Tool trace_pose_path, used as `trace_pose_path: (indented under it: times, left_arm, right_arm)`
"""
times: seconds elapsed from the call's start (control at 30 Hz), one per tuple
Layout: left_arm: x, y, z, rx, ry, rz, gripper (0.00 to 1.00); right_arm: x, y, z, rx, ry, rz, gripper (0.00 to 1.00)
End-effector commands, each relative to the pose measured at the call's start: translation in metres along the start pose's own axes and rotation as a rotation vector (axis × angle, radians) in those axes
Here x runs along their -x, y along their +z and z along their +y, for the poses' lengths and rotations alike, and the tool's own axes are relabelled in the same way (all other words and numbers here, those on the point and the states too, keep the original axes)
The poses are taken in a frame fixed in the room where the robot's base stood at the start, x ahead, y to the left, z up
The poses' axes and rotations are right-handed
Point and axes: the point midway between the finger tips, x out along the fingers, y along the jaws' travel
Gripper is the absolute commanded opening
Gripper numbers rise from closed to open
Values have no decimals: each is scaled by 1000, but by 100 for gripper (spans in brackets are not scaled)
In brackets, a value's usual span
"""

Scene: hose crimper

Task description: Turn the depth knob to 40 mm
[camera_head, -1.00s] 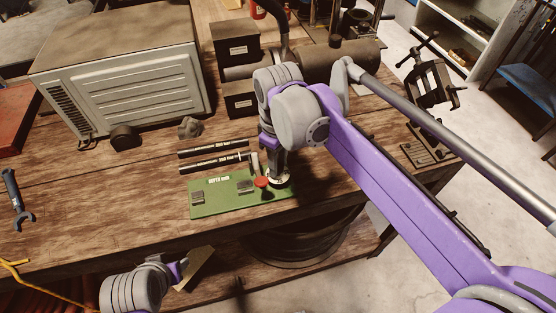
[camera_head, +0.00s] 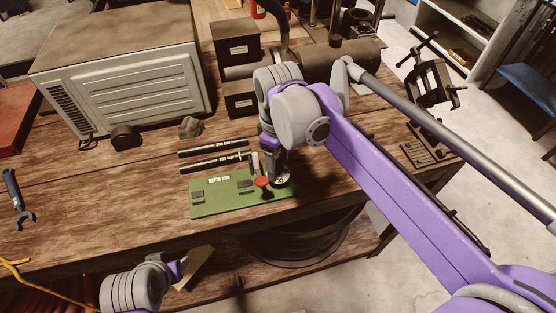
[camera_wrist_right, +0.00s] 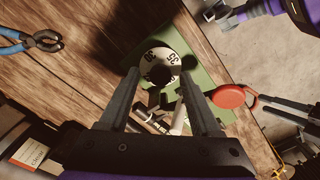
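The green depth-stop plate (camera_head: 215,207) lies near the bench's front edge. Its white dial (camera_head: 281,181) is at the right end, largely covered by my right gripper (camera_head: 272,160). In the right wrist view the dial (camera_wrist_right: 170,55) shows 30 and 35, with a dark knob (camera_wrist_right: 160,75) at its middle. There my right gripper (camera_wrist_right: 160,83) is open, its fingertips one on each side of the knob, with gaps visible. Whether they touch is unclear. My left gripper (camera_head: 180,270) is low at the lower left, its fingers not clear.
A red-topped lever (camera_head: 262,181) stands close beside the dial; its red cap also shows in the right wrist view (camera_wrist_right: 229,96). Two black rods (camera_head: 215,161) lie behind the plate. A grey-panelled machine (camera_head: 130,80) stands at the back left.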

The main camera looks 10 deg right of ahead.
Motion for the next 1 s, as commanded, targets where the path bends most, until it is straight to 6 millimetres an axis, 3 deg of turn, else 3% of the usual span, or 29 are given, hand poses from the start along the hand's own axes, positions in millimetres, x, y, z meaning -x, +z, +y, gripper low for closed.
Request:
trace_pose_path:
  times: [0.27, 0.7, 1.0]
  left_arm:
    - [1, -1, 0, 0, 0, 0, 50]
    - [7, -7, 0, 0, 0, 5, 50]
    - [8, -8, 0, 0, 0, 6, 50]
  right_arm:
    - [8, 0, 0, 0, -1, -1, 64]
    - [90, 0, 0, 0, 0, 0, 64]
    - [108, 0, 0, 0, 0, 0, 64]
